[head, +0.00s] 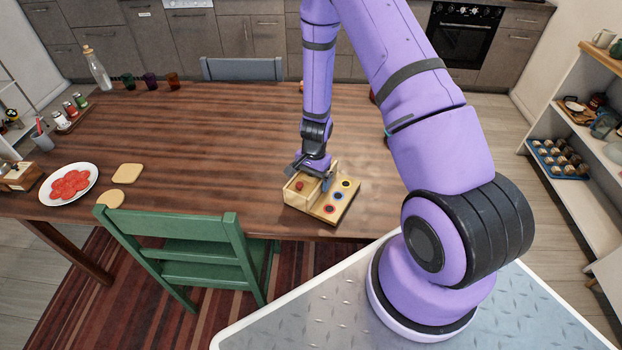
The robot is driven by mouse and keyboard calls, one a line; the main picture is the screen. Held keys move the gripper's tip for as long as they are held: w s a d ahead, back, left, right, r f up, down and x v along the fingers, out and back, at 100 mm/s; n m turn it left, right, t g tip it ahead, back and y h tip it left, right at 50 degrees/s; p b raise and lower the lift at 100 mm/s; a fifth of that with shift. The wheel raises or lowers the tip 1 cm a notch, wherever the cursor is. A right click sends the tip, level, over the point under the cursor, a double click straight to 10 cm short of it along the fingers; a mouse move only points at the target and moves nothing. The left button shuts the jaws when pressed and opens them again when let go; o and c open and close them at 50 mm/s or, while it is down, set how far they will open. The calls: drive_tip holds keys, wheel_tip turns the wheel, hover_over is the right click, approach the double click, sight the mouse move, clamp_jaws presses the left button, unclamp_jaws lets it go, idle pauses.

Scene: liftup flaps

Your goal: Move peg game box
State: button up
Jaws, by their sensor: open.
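The peg game box (335,207) is a light wooden box on the brown table (200,130), near its front edge. Its right part is a board with blue, yellow and red round spots. Its left part is an open compartment with a small red piece inside. My gripper (312,179) points down at the box's compartment, with its fingers apart. One finger is at the left side and the other near the middle of the box. I cannot tell whether the fingers touch the box.
A green chair (190,250) stands at the front left of the table. A plate of red slices (69,184), bread slices (127,173) and a bottle (97,68) are on the left. The table's middle is clear. Shelves (575,130) stand at the right.

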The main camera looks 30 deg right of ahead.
drive_tip(key=r, duration=0.3)
drive_tip(key=d+r, duration=0.1)
drive_tip(key=r, duration=0.6)
drive_tip(key=shift+w+d+r, duration=0.15)
drive_tip(key=shift+w+r, duration=0.05)
drive_tip(key=shift+w, duration=0.2)
drive_tip(key=shift+w+r, duration=0.1)
drive_tip(key=shift+r, duration=0.25)
drive_tip(key=s+a+r+n+t, duration=0.1)
drive_tip(key=s+a+r+n, duration=0.1)
drive_tip(key=r, duration=0.6)
drive_tip(key=s+a+r+n+t, duration=0.1)
drive_tip(key=r+n, duration=0.1)
drive_tip(key=r, duration=0.7)
drive_tip(key=s+a+r+n+t, duration=0.1)
drive_tip(key=s+a+r+n, duration=0.1)
drive_tip(key=r, duration=0.6)
drive_tip(key=s+r+n+t, duration=0.1)
drive_tip(key=s+r+n, duration=0.2)
drive_tip(key=s+r, duration=0.4)
drive_tip(key=s+r+n+t+h, duration=0.1)
drive_tip(key=s+r+n+t, duration=0.1)
drive_tip(key=s+r, duration=0.5)
drive_tip(key=s+n, duration=0.1)
drive_tip(key=s, duration=0.4)
drive_tip(key=shift+s+a+r+h, duration=0.3)
drive_tip(key=shift+a+r, duration=0.05)
drive_tip(key=shift+r, duration=0.05)
